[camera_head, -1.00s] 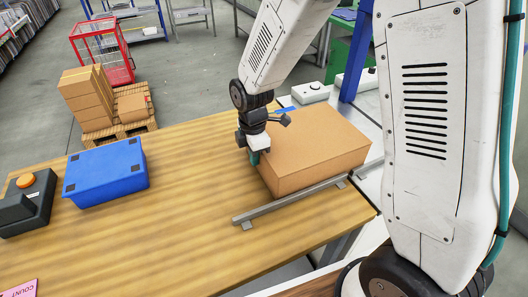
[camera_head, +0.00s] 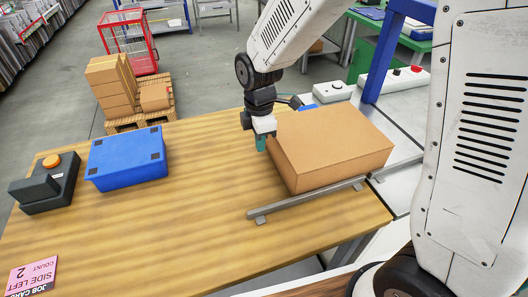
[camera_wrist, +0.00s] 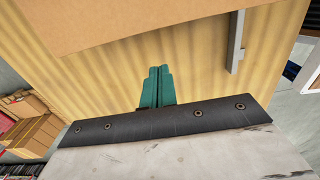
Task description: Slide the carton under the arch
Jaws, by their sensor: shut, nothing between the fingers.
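The brown closed carton (camera_head: 330,147) lies flat on the wooden table toward its right end, beside a low grey rail. The arch shows as blue posts and a beam (camera_head: 378,55) over a pale conveyor surface to the right of the carton. My gripper (camera_head: 262,144) points down at the carton's left side, its teal fingers together and empty. In the wrist view the shut fingers (camera_wrist: 156,84) stand just short of the carton's near edge (camera_wrist: 150,25); whether they touch it I cannot tell. Part of the arch is hidden behind my arm.
The grey rail (camera_head: 305,200) runs along the carton's front side. A blue box (camera_head: 127,158), a dark device with an orange button (camera_head: 48,182) and a pink job card (camera_head: 32,275) lie on the table's left. The table between them and the carton is clear.

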